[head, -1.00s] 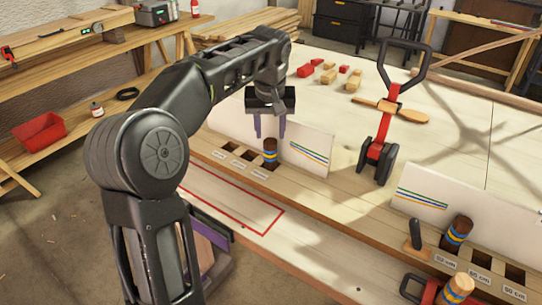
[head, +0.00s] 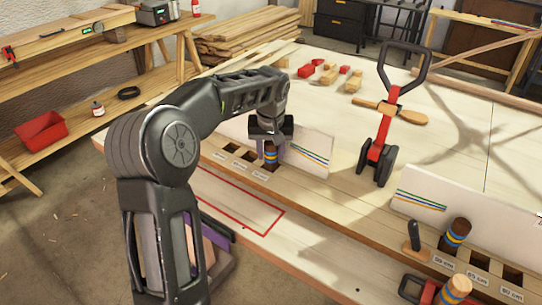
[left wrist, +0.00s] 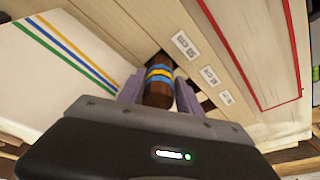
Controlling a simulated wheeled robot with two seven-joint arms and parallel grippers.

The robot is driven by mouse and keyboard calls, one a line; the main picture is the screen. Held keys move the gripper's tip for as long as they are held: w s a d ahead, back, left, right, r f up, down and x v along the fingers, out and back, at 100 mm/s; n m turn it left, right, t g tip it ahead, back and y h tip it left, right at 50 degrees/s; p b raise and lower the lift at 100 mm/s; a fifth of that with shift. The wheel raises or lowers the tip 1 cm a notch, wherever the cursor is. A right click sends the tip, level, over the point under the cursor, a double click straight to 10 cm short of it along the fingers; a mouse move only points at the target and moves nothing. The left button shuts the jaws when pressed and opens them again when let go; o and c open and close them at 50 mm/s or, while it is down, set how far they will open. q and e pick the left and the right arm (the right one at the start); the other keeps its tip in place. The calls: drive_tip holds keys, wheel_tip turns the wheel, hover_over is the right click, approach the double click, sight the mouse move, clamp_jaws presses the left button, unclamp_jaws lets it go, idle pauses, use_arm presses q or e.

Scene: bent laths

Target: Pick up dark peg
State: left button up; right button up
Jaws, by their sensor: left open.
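A dark brown peg (head: 270,155) with blue and yellow bands stands upright in a slot of the left wooden rack. My left gripper (head: 268,150) is above it, pointing down, with its jaws open and its purple fingers on either side of the peg. In the left wrist view the peg (left wrist: 158,88) shows between the two fingers (left wrist: 160,93); I cannot tell whether they touch it. A second dark peg (head: 456,236) with similar bands stands in the right rack, away from the gripper. My right gripper is not in view.
A white board (head: 308,153) with coloured stripes stands close behind the left rack. A red and black suction-type lifter (head: 378,150) stands to its right. A light peg (head: 457,288) and a red-framed tool (head: 428,291) are at bottom right. A red rectangle (head: 240,205) marks clear bench in front.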

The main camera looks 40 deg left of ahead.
use_arm(q)
drive_tip(key=shift+x, duration=0.95)
clamp_jaws()
